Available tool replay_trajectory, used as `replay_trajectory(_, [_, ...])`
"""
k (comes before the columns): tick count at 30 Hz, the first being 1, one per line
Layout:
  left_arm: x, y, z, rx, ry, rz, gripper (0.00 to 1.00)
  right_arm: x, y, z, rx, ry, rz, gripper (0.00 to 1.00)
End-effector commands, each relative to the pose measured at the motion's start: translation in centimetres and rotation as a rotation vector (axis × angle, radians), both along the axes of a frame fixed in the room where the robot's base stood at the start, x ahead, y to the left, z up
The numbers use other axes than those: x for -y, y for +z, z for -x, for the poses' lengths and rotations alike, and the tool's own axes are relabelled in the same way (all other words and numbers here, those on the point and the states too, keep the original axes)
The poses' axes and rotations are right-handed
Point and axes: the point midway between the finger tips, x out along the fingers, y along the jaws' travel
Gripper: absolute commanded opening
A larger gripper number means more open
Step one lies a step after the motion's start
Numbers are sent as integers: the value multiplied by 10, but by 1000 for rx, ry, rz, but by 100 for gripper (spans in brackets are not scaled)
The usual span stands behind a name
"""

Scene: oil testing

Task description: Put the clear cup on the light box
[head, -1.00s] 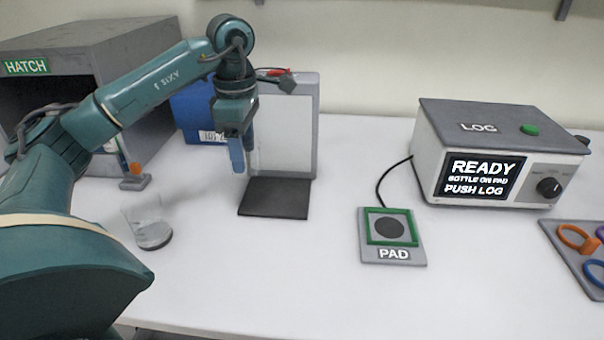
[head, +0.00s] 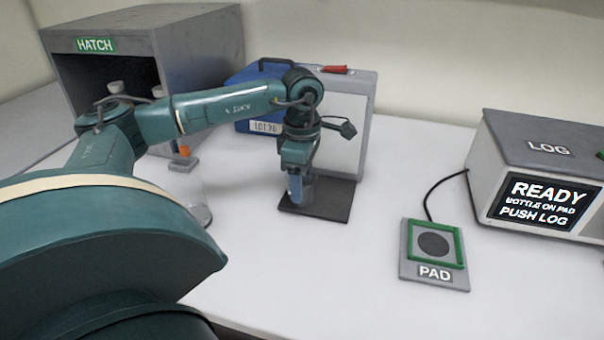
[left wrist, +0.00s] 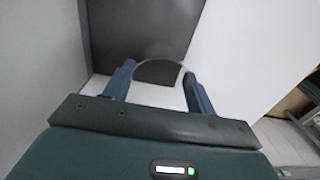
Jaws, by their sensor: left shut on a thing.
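The light box (head: 347,142) stands upright towards the back, a pale panel in a grey frame with a dark base plate (head: 331,212) in front. My left gripper (head: 300,195) is low over that plate, pointing down, shut on a clear cup (head: 308,192). The cup is faint and partly hidden by the fingers; I cannot tell whether it touches the plate. In the left wrist view the fingers (left wrist: 157,85) sit on either side of the cup's see-through round form (left wrist: 157,72), with the dark plate behind. My right gripper is not in view.
Another clear vessel (head: 199,214) stands on the table, partly behind my left arm. The grey hatch box (head: 200,55) is back left. The pad (head: 436,281) and log machine (head: 550,150) stand right. The front middle is clear.

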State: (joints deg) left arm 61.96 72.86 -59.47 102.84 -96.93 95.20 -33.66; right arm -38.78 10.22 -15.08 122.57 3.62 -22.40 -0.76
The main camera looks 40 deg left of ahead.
Motion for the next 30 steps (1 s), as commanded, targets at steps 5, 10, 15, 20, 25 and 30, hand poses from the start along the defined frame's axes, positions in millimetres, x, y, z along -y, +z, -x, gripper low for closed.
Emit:
replay_trajectory(5, [0, 0, 0, 0, 0, 0, 33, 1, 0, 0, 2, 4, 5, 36])
replay_trajectory(10, [0, -3, 0, 0, 0, 0, 58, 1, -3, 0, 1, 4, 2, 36])
replay_trajectory(15, [0, -3, 0, 0, 0, 0, 72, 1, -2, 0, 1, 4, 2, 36])
replay_trajectory(20, [0, -2, 0, -1, 0, 0, 78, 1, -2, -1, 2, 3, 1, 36])
replay_trajectory(25, [0, -1, 0, 0, 0, 0, 78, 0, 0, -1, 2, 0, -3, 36])
replay_trajectory(30, [0, 15, -1, 2, 0, 1, 78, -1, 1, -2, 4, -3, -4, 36])
